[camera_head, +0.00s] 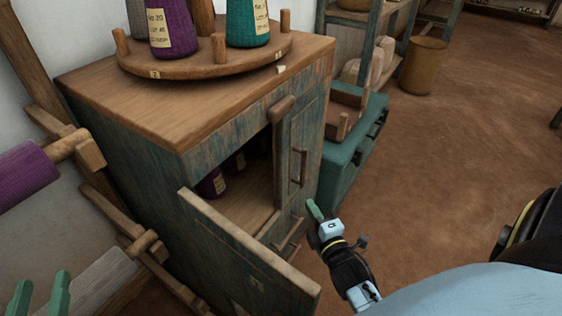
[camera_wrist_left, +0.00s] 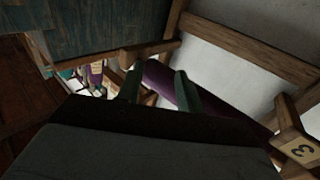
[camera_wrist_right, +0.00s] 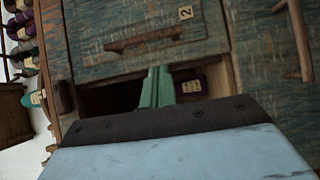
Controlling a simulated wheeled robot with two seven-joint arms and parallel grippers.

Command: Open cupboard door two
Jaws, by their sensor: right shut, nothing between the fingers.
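The cupboard (camera_head: 120,100) has its left door (camera_head: 250,260) swung outward, showing purple cones (camera_head: 212,184) inside. The right door (camera_head: 303,125) is closed; it has a vertical handle (camera_head: 299,167) and, in the right wrist view, a tag with the number 2 (camera_wrist_right: 185,13). That handle lies across the right wrist view (camera_wrist_right: 142,40). My right gripper (camera_head: 314,210) is shut and empty, in front of the cupboard, below and right of this handle and apart from it. My left gripper (camera_head: 42,296) is open and empty at the lower left; its fingers show apart in its wrist view (camera_wrist_left: 158,88).
A wooden block (camera_head: 282,108) sits at the top between the doors. A lower handle (camera_head: 290,234) is below the right door. A round rack (camera_head: 200,62) with cones stands on top. A teal chest (camera_head: 345,160) stands to the right.

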